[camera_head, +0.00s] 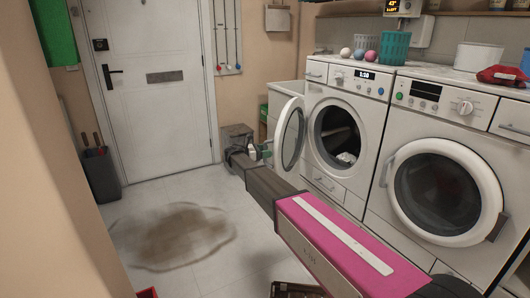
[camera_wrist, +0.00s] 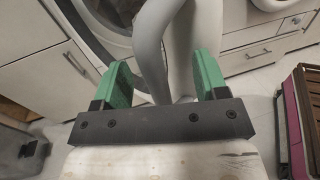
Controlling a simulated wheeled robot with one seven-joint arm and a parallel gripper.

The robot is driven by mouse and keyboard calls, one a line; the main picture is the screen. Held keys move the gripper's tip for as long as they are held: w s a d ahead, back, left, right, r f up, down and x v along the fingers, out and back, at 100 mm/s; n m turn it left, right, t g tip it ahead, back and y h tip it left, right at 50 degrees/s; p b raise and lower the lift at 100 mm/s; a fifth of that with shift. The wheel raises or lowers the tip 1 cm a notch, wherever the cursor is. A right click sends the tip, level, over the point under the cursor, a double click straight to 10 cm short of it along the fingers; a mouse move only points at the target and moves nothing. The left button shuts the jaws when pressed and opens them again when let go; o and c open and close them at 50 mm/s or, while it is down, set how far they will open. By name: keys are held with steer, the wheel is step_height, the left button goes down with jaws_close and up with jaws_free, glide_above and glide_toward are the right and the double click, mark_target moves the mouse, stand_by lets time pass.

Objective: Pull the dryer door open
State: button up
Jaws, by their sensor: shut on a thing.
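The dryer door (camera_head: 279,142), a round door with a white rim and a glass middle, stands swung open on the left-hand white machine (camera_head: 367,152). Its dark drum opening shows, with pale cloth inside. My gripper (camera_head: 265,149) is at the outer left edge of this door, at the end of my outstretched arm. In the wrist view, the green fingers of my gripper (camera_wrist: 161,72) stand on either side of the white door rim (camera_wrist: 154,42) and are shut on it. The exact contact spots are partly hidden.
A second white machine (camera_head: 480,150) on the right has its round door shut. A dark bin (camera_head: 237,136) stands behind my gripper. A brown stain (camera_head: 175,238) marks the open floor at left. A dark crate (camera_head: 296,290) lies at the bottom edge.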

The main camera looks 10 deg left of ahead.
steer(key=shift+w+a, duration=0.3)
steer(key=shift+a, duration=0.6)
steer(key=shift+w+a, duration=0.3)
steer(key=shift+a, duration=0.55)
steer(key=shift+c, duration=0.3)
steer(key=a, duration=0.8)
steer(key=shift+w+a, duration=0.25)
steer(key=shift+a, duration=0.15)
